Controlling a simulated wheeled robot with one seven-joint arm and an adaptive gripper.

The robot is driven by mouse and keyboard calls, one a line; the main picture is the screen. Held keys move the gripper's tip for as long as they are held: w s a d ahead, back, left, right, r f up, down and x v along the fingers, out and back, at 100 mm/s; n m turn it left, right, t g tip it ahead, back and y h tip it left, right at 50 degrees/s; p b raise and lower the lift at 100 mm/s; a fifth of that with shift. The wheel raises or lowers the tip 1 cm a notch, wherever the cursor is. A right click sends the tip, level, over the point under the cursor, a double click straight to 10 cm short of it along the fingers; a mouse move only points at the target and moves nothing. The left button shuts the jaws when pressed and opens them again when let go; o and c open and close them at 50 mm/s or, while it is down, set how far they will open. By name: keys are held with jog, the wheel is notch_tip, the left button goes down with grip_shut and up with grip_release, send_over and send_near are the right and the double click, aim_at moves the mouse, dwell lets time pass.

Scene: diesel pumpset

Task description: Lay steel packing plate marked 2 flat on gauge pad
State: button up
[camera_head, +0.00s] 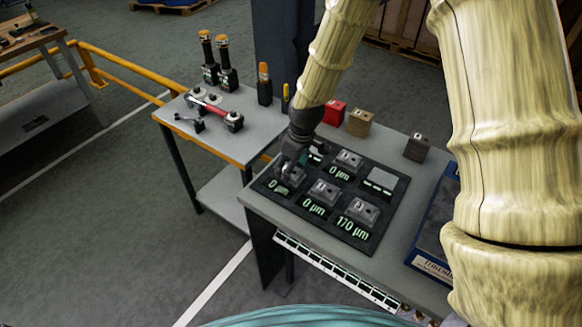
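A dark mat (387,214) on the grey bench carries several small grey steel blocks and green-lit readouts. My gripper (290,172) points down over the front-left station, very near or touching the small grey piece (294,182) there. Its fingers are too small and dark to tell open from shut, or whether they hold anything. The front-middle block (324,190) has a readout of 0 µm, and the front-right block (361,211) reads 170 µm. A pale flat square (382,178) lies at the back right. I cannot read which piece is marked 2.
Red (335,111), tan (360,122) and dark (417,147) blocks stand behind the mat. A blue case (433,240) lies to the right. A side table (255,140) at left holds a red-handled tool (213,108). My arm blocks the right side of the view.

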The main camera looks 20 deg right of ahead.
notch_tip(320, 180, up, 11)
jog(key=s+d, duration=0.1)
jog(key=shift+s+d, duration=0.15)
jog(key=shift+s, duration=0.25)
jog(key=shift+f, duration=0.1)
notch_tip(320, 180, up, 6)
jog(key=p, duration=0.6)
send_over(297, 175)
jog(key=shift+d, duration=0.15)
